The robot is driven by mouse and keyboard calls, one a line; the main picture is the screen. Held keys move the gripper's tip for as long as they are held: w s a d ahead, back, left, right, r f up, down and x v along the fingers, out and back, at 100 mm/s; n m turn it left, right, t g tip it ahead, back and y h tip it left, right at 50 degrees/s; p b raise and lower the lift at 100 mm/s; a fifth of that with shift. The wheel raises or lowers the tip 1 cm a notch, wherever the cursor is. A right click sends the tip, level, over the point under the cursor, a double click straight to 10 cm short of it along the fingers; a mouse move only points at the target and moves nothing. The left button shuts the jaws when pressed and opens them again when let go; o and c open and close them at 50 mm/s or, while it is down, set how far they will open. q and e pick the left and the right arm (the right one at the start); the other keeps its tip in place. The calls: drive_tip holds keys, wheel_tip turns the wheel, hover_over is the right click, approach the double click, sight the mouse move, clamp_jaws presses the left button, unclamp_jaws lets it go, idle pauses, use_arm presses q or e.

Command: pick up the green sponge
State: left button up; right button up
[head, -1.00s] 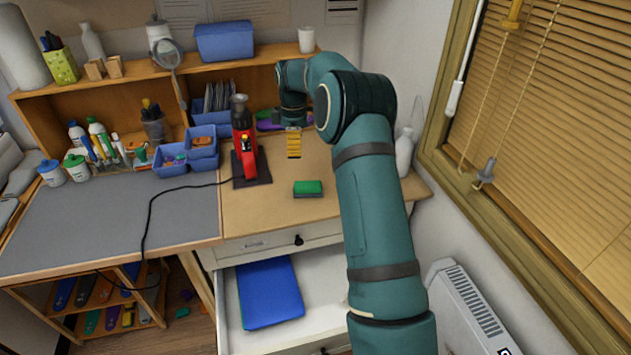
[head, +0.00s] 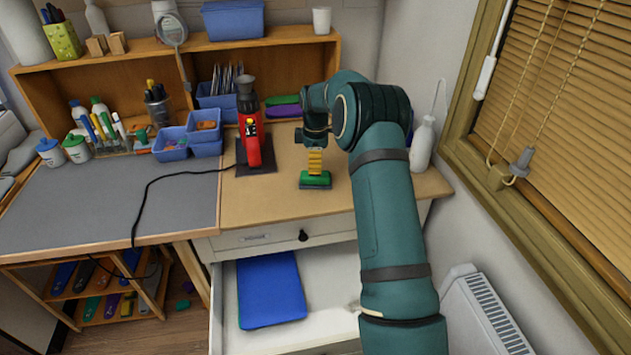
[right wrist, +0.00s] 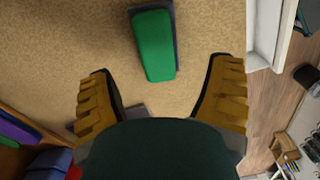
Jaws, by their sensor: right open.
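The green sponge (head: 315,181) has a dark grey layer and lies on the wooden worktop, near its front edge. It also shows in the right wrist view (right wrist: 153,46), at the top middle. My right gripper (head: 315,168) has yellow ridged fingers and points down above the sponge in the head view. In the right wrist view my right gripper (right wrist: 163,70) is open and empty. Its fingers stand wide apart, and the sponge lies beyond the fingertips, between their lines. I cannot tell the exact height gap. My left gripper is not in view.
A red tool (head: 249,125) on a dark base stands left of the sponge, with a black cable. Blue bins (head: 188,140) are farther left. A white bottle (head: 422,143) stands at the right. Below, a drawer is open with a blue sheet (head: 270,290).

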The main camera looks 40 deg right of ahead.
sight(315, 179)
drive_tip(key=shift+w+d+f+b, duration=0.1)
drive_tip(key=shift+w+f+b, duration=0.1)
drive_tip(key=shift+f, duration=1.25)
drive_tip(key=shift+w+f+b, duration=0.1)
drive_tip(key=shift+f+b, duration=0.05)
drive_tip(key=shift+f, duration=1.25)
drive_tip(key=shift+s, duration=0.1)
drive_tip(key=c, duration=1.2)
